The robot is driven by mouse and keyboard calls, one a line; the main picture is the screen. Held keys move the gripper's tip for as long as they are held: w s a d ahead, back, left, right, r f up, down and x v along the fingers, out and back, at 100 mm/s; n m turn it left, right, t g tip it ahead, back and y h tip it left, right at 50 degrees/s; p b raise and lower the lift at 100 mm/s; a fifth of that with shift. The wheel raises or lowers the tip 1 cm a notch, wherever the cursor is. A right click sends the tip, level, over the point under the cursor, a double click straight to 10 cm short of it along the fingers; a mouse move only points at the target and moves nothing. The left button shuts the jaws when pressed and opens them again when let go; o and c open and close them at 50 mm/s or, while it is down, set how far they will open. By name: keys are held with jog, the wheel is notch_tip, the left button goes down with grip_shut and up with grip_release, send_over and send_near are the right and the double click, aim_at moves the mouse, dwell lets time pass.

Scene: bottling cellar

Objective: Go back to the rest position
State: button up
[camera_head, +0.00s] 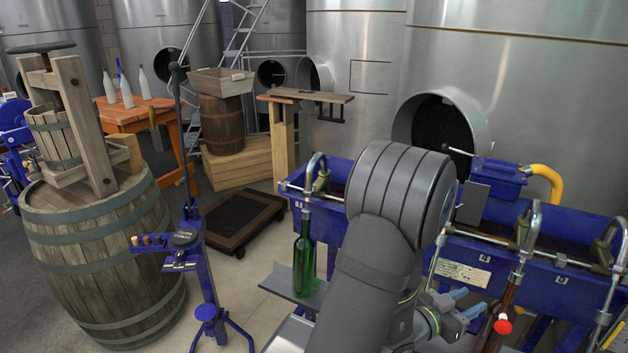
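My arm rises large in the middle foreground, bent over in front of the blue filling trough. My gripper (466,303) is low at the right of the arm, partly hidden by the wrist. Its two light-blue fingers point right and stand apart, with nothing seen between them. A green bottle (304,258) stands upright under the left spout of the filler, left of my arm and apart from the gripper.
The blue trough (561,277) with several metal spouts is close on the right. A blue corking stand (206,285) and a big barrel (100,260) with a press are at left. A wheeled dolly (233,219) lies on the floor. Steel tanks (520,90) fill the back.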

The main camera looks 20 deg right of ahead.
aim_at(514, 275)
jog(key=shift+d, duration=0.1)
jog(key=d, duration=0.5)
jog(key=w+d, duration=0.1)
jog(key=d, duration=0.5)
jog(key=w+d, duration=0.1)
jog(key=d, duration=0.4)
jog(key=shift+d, duration=0.4)
jog(key=shift+d+r, duration=0.15)
jog(key=shift+d, duration=0.15)
jog(key=shift+w+r, duration=0.1)
jog(key=shift+r, duration=0.3)
